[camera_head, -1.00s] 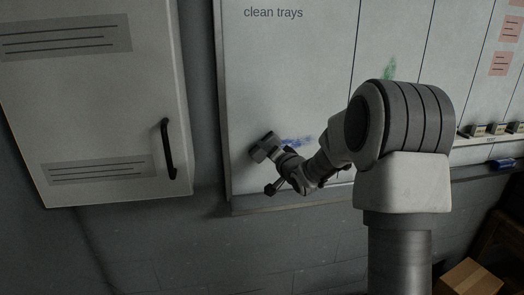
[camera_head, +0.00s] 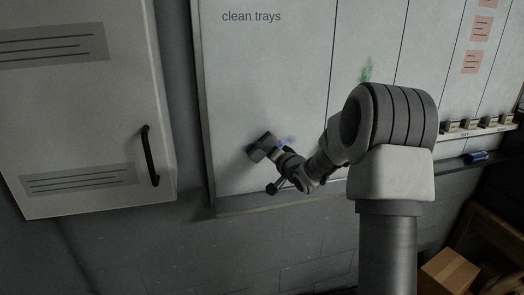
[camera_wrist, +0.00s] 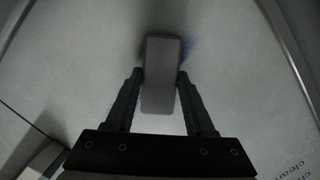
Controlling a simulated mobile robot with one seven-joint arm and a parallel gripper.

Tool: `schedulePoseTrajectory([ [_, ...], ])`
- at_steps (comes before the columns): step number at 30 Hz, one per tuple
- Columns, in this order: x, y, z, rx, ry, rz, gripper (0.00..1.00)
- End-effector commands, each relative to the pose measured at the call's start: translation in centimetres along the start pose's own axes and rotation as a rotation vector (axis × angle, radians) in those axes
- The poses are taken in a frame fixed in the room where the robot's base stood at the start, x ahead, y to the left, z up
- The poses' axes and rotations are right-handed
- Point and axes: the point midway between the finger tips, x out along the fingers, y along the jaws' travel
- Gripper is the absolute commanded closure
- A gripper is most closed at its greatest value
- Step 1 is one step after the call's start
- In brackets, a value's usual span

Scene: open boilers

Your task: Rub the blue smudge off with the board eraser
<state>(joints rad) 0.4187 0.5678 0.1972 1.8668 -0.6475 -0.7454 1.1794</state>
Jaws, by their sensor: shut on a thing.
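My gripper (camera_wrist: 160,77) is shut on the board eraser, a grey block (camera_wrist: 161,72) held between its two fingers. In the head view the eraser (camera_head: 262,147) is at the lower left of the whiteboard, seemingly against it. The blue smudge (camera_head: 289,140) shows as a faint patch just right of the eraser, with a little blue at its left side too. In the wrist view blue (camera_wrist: 189,46) shows beside the eraser's right edge. The eraser hides part of the smudge, and I cannot tell how much.
The whiteboard (camera_head: 270,75) has a green smudge (camera_head: 366,70) higher up to the right. A ledge (camera_head: 285,203) runs below it, with a blue object (camera_head: 478,157) at the right. A grey cabinet (camera_head: 80,100) with a black handle (camera_head: 150,156) stands at the left.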

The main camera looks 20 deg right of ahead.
Motion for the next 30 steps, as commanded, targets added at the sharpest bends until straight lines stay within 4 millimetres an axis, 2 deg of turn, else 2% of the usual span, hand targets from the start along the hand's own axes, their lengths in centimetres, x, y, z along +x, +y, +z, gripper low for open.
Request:
schedulePoseTrajectory([
  [7,-0.5,1.3,-1.9,0.001,0.004,0.000,0.90],
  [30,-1.3,4.1,-4.8,0.000,0.003,-0.001,0.90],
])
